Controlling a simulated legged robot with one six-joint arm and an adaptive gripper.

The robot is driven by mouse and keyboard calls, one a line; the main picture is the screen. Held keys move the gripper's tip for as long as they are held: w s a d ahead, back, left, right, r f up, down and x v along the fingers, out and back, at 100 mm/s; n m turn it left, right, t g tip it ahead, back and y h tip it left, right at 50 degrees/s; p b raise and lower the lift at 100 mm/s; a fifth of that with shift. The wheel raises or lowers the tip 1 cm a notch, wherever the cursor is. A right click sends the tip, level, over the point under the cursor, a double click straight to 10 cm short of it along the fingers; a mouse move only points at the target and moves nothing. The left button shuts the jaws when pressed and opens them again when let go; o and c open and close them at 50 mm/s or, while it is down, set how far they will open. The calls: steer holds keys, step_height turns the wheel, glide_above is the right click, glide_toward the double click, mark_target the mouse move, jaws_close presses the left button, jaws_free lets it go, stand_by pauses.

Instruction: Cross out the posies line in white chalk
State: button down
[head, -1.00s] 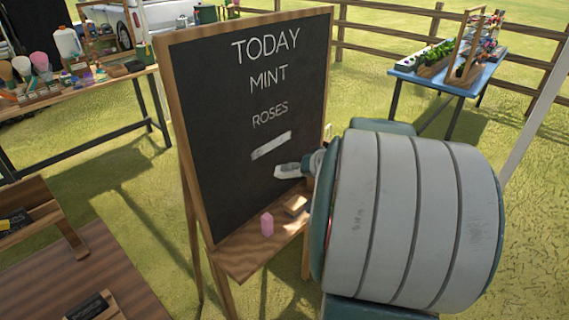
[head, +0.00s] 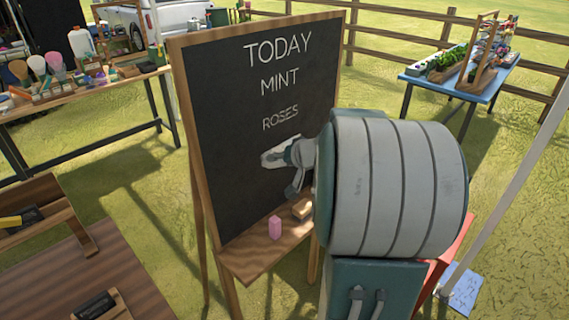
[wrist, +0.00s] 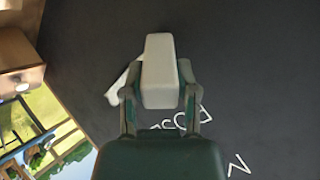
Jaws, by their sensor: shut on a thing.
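A thick white stroke (wrist: 117,88) shows beside the chalk, partly hidden by the gripper. No readable posies lettering shows. Whether the chalk touches the board I cannot tell.
The easel's ledge holds a pink chalk (head: 275,228) and a small wooden block (head: 302,209). A blue table (head: 480,88) with plants stands at the back right. A cluttered workbench (head: 165,72) is at the left, and a wooden tabletop (head: 100,262) is at the lower left.

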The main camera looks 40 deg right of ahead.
steer(key=shift+w, duration=0.5)
stand_by(0.7)
steer(key=shift+d, duration=2)
steer(key=shift+a, duration=2.05)
steer(key=s, duration=0.6)
steer(key=shift+d, duration=0.25)
